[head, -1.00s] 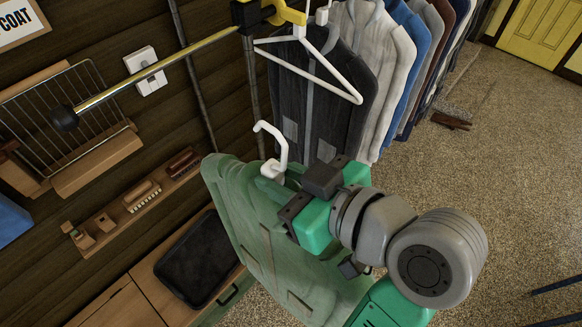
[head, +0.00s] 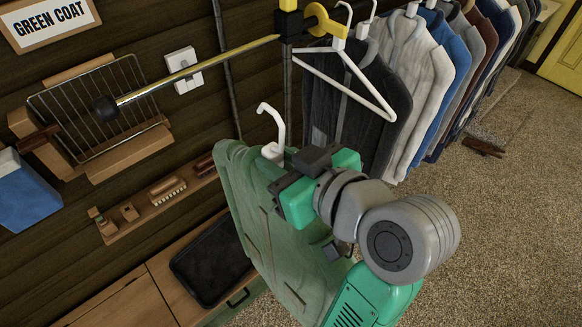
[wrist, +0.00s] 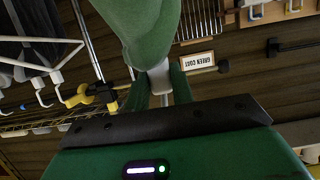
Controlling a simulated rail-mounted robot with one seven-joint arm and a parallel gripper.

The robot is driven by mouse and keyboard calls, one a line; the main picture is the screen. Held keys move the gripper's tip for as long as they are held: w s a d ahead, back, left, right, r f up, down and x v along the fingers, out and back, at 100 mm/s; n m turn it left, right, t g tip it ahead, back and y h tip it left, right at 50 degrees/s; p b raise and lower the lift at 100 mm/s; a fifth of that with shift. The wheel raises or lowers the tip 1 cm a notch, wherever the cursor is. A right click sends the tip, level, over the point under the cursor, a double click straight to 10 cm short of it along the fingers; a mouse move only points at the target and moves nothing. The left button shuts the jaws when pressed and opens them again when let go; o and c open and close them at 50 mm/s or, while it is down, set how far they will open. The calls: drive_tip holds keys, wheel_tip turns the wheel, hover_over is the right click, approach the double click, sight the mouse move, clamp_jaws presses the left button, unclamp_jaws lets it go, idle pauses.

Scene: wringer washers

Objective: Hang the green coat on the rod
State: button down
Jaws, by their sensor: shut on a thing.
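The green coat (head: 262,215) hangs on a white hanger whose hook (head: 276,125) stands up above the collar. My gripper (head: 283,172) is shut on the hanger's neck just below the hook, and the fingertips are partly hidden by the coat and the gripper body. In the wrist view the white hanger neck (wrist: 160,82) sits between the green fingers, with green cloth (wrist: 150,30) beyond. The brass rod (head: 200,68) with a black end knob runs above and behind the hook. The hook is below the rod and apart from it.
An empty white hanger (head: 345,75) and several coats (head: 400,90) hang to the right, past a black and yellow bracket (head: 292,22). A "GREEN COAT" sign (head: 48,22), wire rack (head: 100,100) and brush shelf (head: 155,200) are on the left wall. A black tray (head: 212,262) lies below.

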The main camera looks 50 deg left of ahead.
drive_tip(key=s+a+p, duration=0.1)
drive_tip(key=a, duration=1.9)
drive_tip(key=shift+s+a, duration=0.15)
drive_tip(key=shift+a, duration=0.15)
idle(0.5)
drive_tip(key=shift+r, duration=0.1)
idle(1.0)
idle(0.4)
drive_tip(key=shift+f+b, duration=0.45)
drive_tip(key=shift+f, duration=0.95)
drive_tip(key=c, duration=1.1)
unclamp_jaws()
